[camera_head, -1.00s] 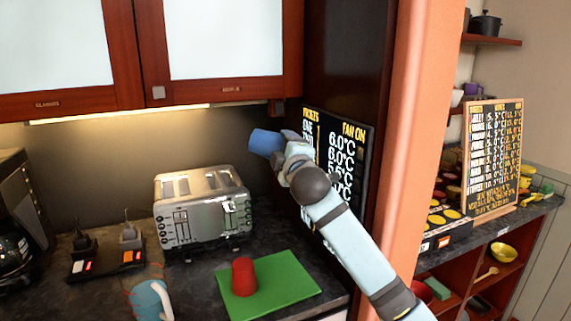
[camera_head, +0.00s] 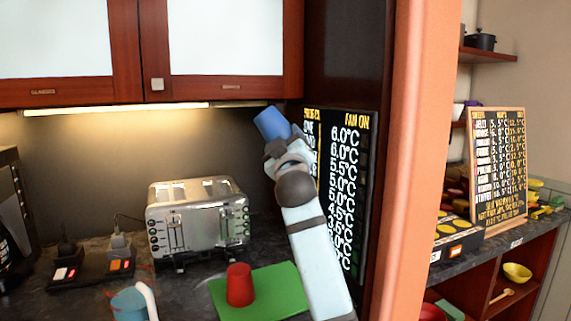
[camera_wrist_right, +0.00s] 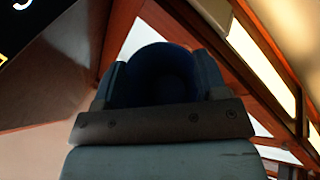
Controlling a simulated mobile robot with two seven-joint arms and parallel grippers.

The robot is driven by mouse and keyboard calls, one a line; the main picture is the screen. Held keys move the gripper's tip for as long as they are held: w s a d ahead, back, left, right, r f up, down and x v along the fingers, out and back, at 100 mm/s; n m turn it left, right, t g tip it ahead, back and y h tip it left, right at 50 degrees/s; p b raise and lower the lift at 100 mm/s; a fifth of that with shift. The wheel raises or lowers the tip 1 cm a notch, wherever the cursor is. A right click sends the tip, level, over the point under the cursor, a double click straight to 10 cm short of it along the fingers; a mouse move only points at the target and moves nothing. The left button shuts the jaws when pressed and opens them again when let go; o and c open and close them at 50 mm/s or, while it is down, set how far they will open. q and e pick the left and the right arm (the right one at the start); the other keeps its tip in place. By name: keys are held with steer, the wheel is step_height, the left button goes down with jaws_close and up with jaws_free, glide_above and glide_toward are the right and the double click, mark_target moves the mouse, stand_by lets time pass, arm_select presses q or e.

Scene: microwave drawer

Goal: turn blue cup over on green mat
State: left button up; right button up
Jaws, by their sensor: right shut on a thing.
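The blue cup (camera_head: 271,122) is held up in the air by my right gripper (camera_head: 282,140), just under the wall cabinet and in front of the dark wall. The cup is tilted in the head view. The right wrist view looks at the dark blue cup (camera_wrist_right: 160,75) between the two fingers. The green mat (camera_head: 275,290) lies on the counter below, partly hidden by my right arm. A red cup (camera_head: 240,285) stands on its left part, narrow end up. My left gripper is not in view.
A silver toaster (camera_head: 198,218) stands behind the mat. A blue mug (camera_head: 130,304) with a white handle is at the front left. A black board (camera_head: 345,185) with prices-like figures stands right of the arm, beside an orange pillar (camera_head: 420,170). The wall cabinet (camera_head: 225,50) hangs above.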

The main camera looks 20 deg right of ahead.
arm_select(q)
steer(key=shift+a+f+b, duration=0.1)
steer(key=shift+b, duration=0.4)
arm_select(e)
steer(key=shift+m+h, duration=0.9)
steer(key=shift+m, duration=0.2)
arm_select(q)
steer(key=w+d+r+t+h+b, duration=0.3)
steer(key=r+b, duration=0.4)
steer(key=b, duration=0.4)
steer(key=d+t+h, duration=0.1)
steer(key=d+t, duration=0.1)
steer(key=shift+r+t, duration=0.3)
arm_select(e)
steer(key=m+h, duration=0.3)
steer(key=m, duration=0.2)
steer(key=m+g+h, duration=0.1)
steer(key=m+h, duration=0.1)
steer(key=m, duration=0.2)
steer(key=shift+m+g+h, duration=0.3)
steer(key=shift+m+h, duration=0.1)
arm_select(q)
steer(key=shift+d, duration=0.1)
arm_select(e)
steer(key=shift+r, duration=0.1)
